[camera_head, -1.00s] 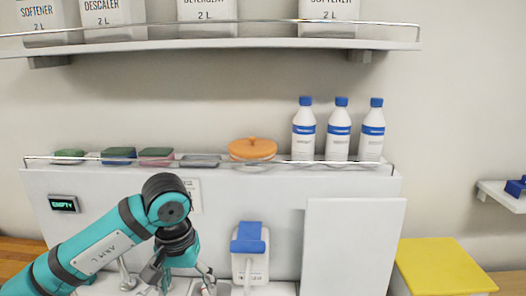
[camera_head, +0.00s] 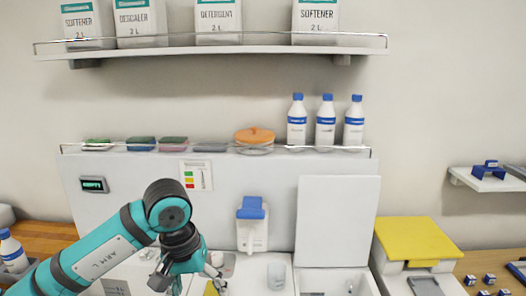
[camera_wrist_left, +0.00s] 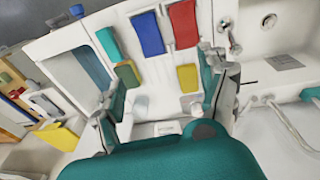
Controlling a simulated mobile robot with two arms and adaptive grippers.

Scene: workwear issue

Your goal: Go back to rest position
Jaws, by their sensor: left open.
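My left gripper (camera_head: 188,284) comes in from the lower left of the head view, on a teal arm, and points down in front of the white unit. Its two dark fingers stand apart. In the left wrist view the fingers of the left gripper (camera_wrist_left: 162,95) are spread wide, with nothing held between them. My right gripper is in neither view.
Above stand the white unit (camera_head: 130,205), three white bottles (camera_head: 325,125) and a shelf of containers (camera_head: 217,25). A raised white lid (camera_head: 338,220) and a yellow-topped box (camera_head: 415,238) are at right.

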